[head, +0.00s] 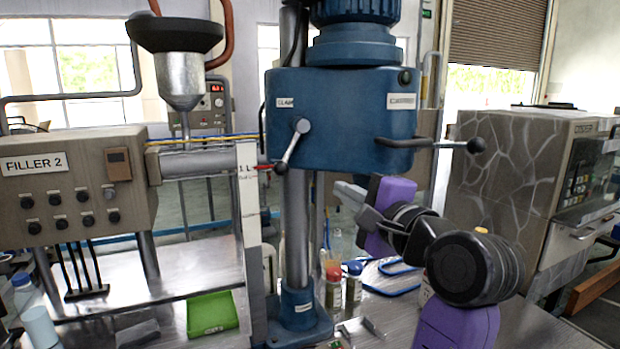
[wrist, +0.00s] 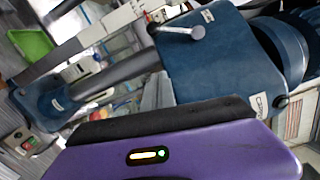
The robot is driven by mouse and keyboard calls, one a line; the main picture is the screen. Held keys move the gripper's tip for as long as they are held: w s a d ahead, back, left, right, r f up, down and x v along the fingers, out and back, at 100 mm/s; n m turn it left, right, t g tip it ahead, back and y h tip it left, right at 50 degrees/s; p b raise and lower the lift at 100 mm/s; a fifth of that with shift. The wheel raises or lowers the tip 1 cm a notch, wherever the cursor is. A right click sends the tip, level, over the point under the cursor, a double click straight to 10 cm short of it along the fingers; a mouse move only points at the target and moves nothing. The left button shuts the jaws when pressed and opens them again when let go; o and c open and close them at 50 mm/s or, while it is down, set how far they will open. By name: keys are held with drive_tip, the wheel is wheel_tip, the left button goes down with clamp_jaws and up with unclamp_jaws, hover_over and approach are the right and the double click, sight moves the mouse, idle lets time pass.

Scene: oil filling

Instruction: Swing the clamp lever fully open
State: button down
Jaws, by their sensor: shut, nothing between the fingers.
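The clamp lever (head: 292,145) is a short metal lever on the front of the blue machine head (head: 340,110), below the left label, which reads as CLAMP. It slants down and left from its round hub to a dark knob. In the wrist view the lever (wrist: 178,30) shows on the blue head near the top.
A second handle (head: 425,143) with a black ball sticks out right, under the right label. The steel column (head: 296,230) stands below the head. Small bottles (head: 353,283) stand on the bench near it. A green tray (head: 212,313) lies left; a stone-patterned cabinet (head: 510,180) stands right.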

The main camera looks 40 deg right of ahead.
sight(291, 147)
drive_tip(key=p+x, duration=0.1)
drive_tip(key=x, duration=0.9)
drive_tip(key=shift+s+r+p, duration=0.1)
drive_tip(key=shift+r+p, duration=0.05)
drive_tip(key=shift+p, duration=0.2)
drive_tip(key=a, duration=0.1)
drive_tip(key=w+a, duration=0.1)
drive_tip(key=a+p, duration=0.1)
drive_tip(key=shift+w+a+r, duration=0.25)
drive_tip(key=shift+w+r, duration=0.05)
drive_tip(key=shift+w, duration=0.05)
drive_tip(key=shift+a, duration=0.1)
